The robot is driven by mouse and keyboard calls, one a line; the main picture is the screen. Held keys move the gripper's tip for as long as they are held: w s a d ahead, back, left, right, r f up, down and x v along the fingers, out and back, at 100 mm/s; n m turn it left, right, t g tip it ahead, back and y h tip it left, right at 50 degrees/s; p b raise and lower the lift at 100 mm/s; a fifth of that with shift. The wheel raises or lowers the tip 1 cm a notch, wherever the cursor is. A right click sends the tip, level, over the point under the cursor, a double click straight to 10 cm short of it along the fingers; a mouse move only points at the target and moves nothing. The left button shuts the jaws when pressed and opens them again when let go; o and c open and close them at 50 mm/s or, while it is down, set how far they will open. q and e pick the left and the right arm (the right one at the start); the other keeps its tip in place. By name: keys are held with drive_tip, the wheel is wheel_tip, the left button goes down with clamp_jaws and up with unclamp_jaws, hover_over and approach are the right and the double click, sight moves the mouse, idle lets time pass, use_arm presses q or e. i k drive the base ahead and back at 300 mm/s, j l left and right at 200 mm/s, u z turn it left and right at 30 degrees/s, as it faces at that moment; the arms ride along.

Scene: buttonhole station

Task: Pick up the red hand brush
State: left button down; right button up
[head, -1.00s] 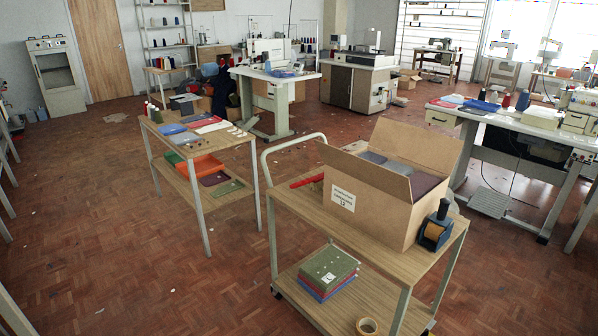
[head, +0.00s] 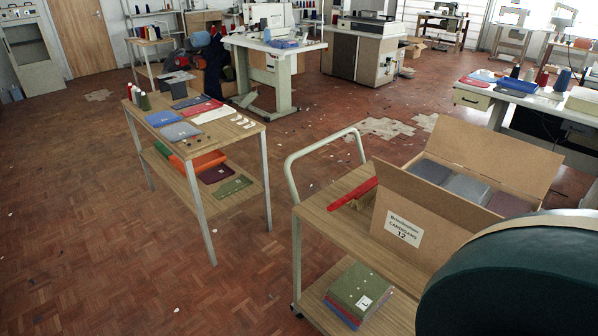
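The red hand brush (head: 352,193) lies on the top shelf of the wooden trolley (head: 322,221), left of the open cardboard box. Its long red back runs slantwise, with tan bristles partly visible beneath. Its right end reaches the box's edge, and I cannot tell whether it touches. Neither of my grippers is in view.
The cardboard box (head: 404,224) holds folded cloth stacks, and its flaps stand out. The trolley's pale push handle (head: 291,178) rises behind the brush. Folded cloths (head: 361,287) lie on the lower shelf. A side table (head: 232,138) stands left. The floor between is clear.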

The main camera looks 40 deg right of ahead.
sight(370, 187)
drive_tip(key=i+j+z, duration=0.1)
drive_tip(key=i, duration=0.4)
drive_tip(key=i+j, duration=0.1)
drive_tip(key=i, duration=0.35)
drive_tip(key=i+j+z, duration=0.15)
drive_tip(key=i, duration=0.35)
drive_tip(key=i+z, duration=0.25)
drive_tip(key=z, duration=0.25)
drive_tip(key=i+j+z, duration=0.2)
drive_tip(key=z, duration=0.25)
drive_tip(key=i+j+z, duration=0.2)
drive_tip(key=z, duration=0.3)
